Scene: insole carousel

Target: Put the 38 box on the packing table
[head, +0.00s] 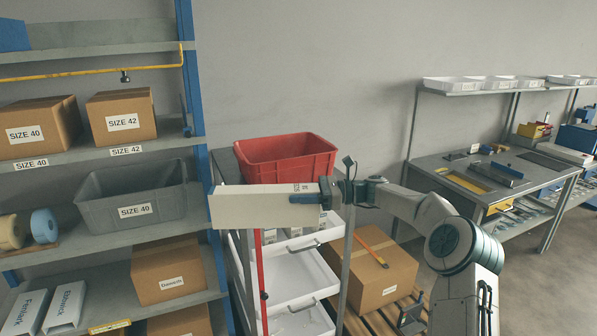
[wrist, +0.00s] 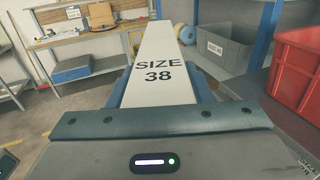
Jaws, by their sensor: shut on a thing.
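The 38 box (head: 255,207) is a long, pale carton. In the head view it is held out level to the left of my gripper (head: 318,195), in front of the drawer rack. My gripper is shut on its right end. In the wrist view the box (wrist: 158,45) runs away from my gripper (wrist: 152,88), and its top reads "SIZE 38". A packing table cannot be told for certain; a grey workbench (head: 535,178) with trays and tools stands at the right in the head view. Another wooden table (wrist: 95,38) shows at the upper left of the wrist view.
A red bin (head: 285,160) sits on the drawer rack, close behind the held box. The shelf at left holds a size 40 carton (head: 40,127), a size 42 carton (head: 121,115) and a grey bin (head: 133,195). A carton (head: 370,270) stands on a pallet. Floor is open at right.

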